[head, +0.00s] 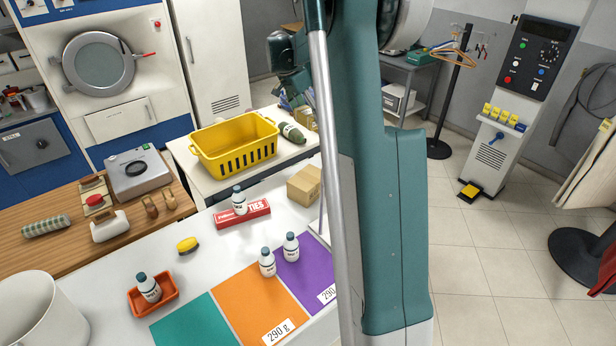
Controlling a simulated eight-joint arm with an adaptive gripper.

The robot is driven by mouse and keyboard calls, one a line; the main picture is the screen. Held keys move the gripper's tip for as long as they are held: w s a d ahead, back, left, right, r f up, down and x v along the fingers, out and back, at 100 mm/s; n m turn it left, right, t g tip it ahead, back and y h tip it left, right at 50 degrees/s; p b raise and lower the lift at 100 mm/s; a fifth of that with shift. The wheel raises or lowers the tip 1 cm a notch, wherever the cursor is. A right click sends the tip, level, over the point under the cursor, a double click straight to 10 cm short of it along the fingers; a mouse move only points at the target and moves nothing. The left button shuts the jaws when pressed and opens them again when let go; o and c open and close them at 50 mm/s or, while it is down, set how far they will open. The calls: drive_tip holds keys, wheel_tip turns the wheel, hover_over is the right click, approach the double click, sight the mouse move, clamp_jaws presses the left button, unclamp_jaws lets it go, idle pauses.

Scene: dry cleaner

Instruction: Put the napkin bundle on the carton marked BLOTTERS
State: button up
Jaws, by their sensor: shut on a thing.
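A dark green roll with a pale band, which looks like the napkin bundle (293,133), is at the right end of the white side table, beside the yellow basket. My gripper (291,104) is just above and behind it, partly hidden by my arm. It is shut, apparently on this bundle; the contact is not clear. I cannot tell whether the bundle touches the table. A small tan carton (303,119) is close behind the bundle, partly hidden. A plain cardboard carton (304,186) stands on the near white table. I cannot read BLOTTERS on either one.
A yellow basket (234,146) fills much of the side table. A checked green roll (46,227) lies on the wooden counter.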

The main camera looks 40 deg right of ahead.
hover_over(308, 177)
wheel_tip(308, 177, down, 18)
drive_tip(key=shift+r, duration=0.25)
drive_tip(key=shift+s, duration=0.1)
drive_tip(key=shift+f, duration=3.1)
drive_tip(key=shift+f, duration=0.1)
drive_tip(key=shift+f, duration=1.75)
drive_tip(key=shift+f, duration=0.25)
drive_tip(key=o, duration=0.9)
drive_tip(key=shift+r, duration=0.1)
drive_tip(key=shift+r+p, duration=0.2)
drive_tip(key=shift+p, duration=0.1)
